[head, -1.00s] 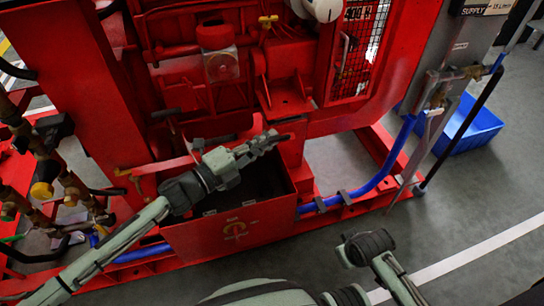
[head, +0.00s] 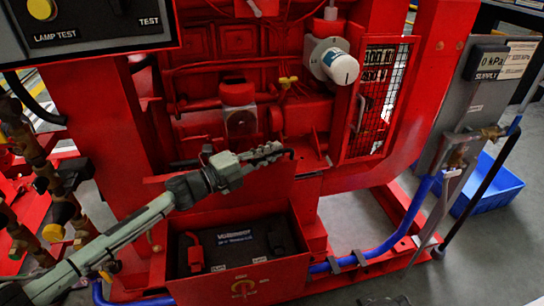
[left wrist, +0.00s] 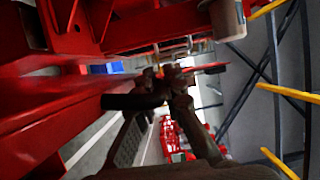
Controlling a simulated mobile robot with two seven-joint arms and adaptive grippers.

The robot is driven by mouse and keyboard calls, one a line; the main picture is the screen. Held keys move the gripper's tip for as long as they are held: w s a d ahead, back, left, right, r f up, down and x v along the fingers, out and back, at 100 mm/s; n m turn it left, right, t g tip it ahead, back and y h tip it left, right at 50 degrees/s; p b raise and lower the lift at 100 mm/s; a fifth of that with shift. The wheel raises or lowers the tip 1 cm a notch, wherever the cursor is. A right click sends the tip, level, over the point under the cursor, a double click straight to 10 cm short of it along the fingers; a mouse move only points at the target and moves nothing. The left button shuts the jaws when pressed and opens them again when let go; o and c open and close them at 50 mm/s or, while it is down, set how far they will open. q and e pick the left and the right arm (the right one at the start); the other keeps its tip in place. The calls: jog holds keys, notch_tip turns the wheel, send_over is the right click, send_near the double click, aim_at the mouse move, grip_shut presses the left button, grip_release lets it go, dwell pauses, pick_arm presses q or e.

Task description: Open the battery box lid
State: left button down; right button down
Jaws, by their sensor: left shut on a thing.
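The red battery box (head: 240,283) stands low at the front of the pumpset in the head view. Its top is uncovered, and a black battery (head: 238,243) with a red terminal cover (head: 194,253) shows inside. The red battery box lid (head: 243,192) stands raised at the back of the box. My left gripper (head: 272,153) is at the lid's upper edge, shut on it, apparently by a dark handle. In the left wrist view, the gripper's fingers (left wrist: 172,88) close near a dark round bar (left wrist: 132,101); the exact contact is hard to see.
The red pumpset frame surrounds the box, with a mesh guard (head: 372,100) at upper right. Brass pipework (head: 45,180) stands left. A blue hose (head: 385,244) runs right of the box. A blue bin (head: 488,186) sits on the floor at right.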

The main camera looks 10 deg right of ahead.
pick_arm(q)
jog(key=shift+r, duration=0.15)
jog(key=c, duration=1.6)
grip_release()
